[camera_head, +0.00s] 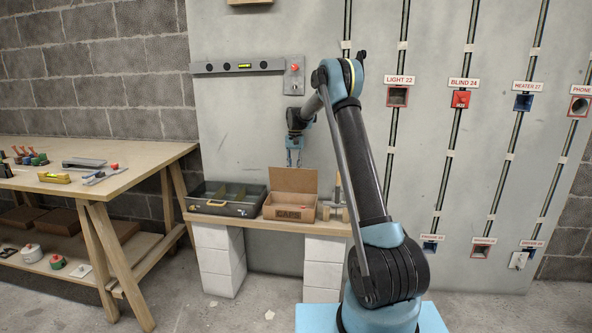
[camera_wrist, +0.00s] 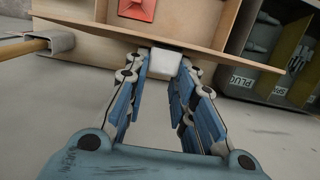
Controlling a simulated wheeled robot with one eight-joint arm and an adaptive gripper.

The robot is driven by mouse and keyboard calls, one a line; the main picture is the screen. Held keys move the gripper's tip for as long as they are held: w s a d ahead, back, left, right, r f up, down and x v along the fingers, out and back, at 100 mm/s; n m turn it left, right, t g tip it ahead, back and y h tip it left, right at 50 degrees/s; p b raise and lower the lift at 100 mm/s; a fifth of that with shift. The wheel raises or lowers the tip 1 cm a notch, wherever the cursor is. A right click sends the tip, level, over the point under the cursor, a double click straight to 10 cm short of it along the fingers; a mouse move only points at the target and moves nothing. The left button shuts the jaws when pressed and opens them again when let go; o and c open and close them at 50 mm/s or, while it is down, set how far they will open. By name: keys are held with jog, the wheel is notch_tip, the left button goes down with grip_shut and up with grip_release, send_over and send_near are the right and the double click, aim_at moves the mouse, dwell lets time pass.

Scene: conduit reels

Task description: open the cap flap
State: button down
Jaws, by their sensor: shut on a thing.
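The cardboard caps box (camera_head: 289,212) stands on the low shelf and shows the word CAPS on its front. Its flap (camera_head: 292,180) stands raised, close to upright, at the back of the box. In the wrist view the flap (camera_wrist: 235,60) shows nearly edge-on, with a pale tab (camera_wrist: 165,62) at its edge. My gripper (camera_head: 293,161) is at the top edge of the flap. In the wrist view my gripper (camera_wrist: 163,68) is shut on the pale tab. A red cap (camera_wrist: 137,9) shows inside the box.
A grey compartment case (camera_head: 214,209) stands left of the box, close by. A wooden-handled tool (camera_head: 338,195) stands close on the right. Concrete-block legs (camera_head: 217,258) hold the shelf (camera_head: 250,224). A workbench (camera_head: 120,172) stands at left; the wall is behind.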

jog(key=shift+d+f, duration=0.15)
jog(key=c, duration=1.3)
grip_release()
jog(key=shift+c, duration=0.2)
